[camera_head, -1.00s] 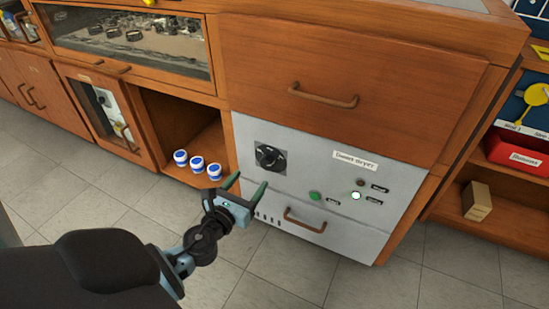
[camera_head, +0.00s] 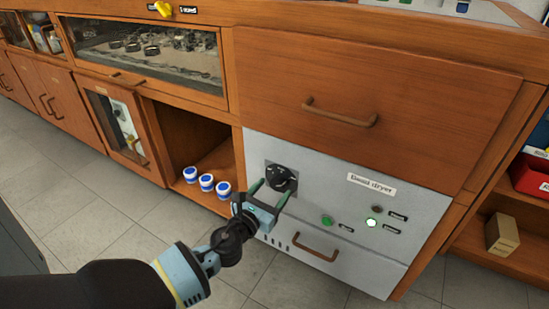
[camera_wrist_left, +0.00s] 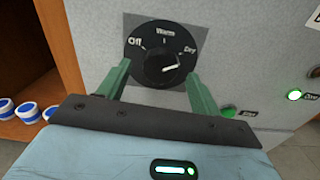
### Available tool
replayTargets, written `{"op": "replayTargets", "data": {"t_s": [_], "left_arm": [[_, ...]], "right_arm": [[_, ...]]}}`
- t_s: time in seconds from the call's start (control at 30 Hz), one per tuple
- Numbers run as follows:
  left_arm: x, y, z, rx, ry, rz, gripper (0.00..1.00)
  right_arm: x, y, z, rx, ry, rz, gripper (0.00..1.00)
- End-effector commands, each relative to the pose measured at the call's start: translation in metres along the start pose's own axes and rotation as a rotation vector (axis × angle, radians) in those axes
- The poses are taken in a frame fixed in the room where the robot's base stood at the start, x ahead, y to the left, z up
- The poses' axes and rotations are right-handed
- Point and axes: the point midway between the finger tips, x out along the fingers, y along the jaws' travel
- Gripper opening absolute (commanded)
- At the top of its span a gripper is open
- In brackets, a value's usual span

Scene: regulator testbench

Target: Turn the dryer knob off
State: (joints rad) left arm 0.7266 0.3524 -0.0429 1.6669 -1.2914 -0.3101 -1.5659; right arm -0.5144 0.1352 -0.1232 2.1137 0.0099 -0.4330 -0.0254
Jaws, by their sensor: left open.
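The dryer knob (camera_head: 281,178) is a round black dial on a dark square plate on the grey dryer front (camera_head: 340,200). In the left wrist view, the knob (camera_wrist_left: 161,58) carries the labels Off, Warm and Dry, and its white pointer mark is on the right, below Dry. My left gripper (camera_head: 271,190) is open in front of the knob. In the left wrist view its green fingers (camera_wrist_left: 160,85) stand on either side of the knob's lower part; I cannot tell whether they touch it. My right gripper is not in view.
A green button (camera_head: 327,220) and a lit green lamp (camera_head: 371,223) sit right of the knob. A drawer handle (camera_head: 315,247) is below. Blue-and-white jars (camera_head: 207,182) stand on the open shelf at left. The floor in front is clear.

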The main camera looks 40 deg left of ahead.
Motion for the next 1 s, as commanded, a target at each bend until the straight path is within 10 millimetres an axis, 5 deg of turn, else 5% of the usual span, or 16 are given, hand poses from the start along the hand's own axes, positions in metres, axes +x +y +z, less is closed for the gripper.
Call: {"op": "replayTargets", "data": {"t_s": [0.5, 0.83, 1.0], "left_arm": [[0.016, 0.0, 0.0, 0.0, 0.0, -0.001, 0.63], [0.016, 0.0, 0.0, 0.0, 0.0, -0.001, 0.2], [0.016, 0.0, 0.0, -0.007, 0.0, -0.001, 0.2]], "right_arm": [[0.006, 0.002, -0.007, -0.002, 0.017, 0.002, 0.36], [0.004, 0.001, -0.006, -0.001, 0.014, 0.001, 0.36], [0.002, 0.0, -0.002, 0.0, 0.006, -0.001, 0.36]]}}
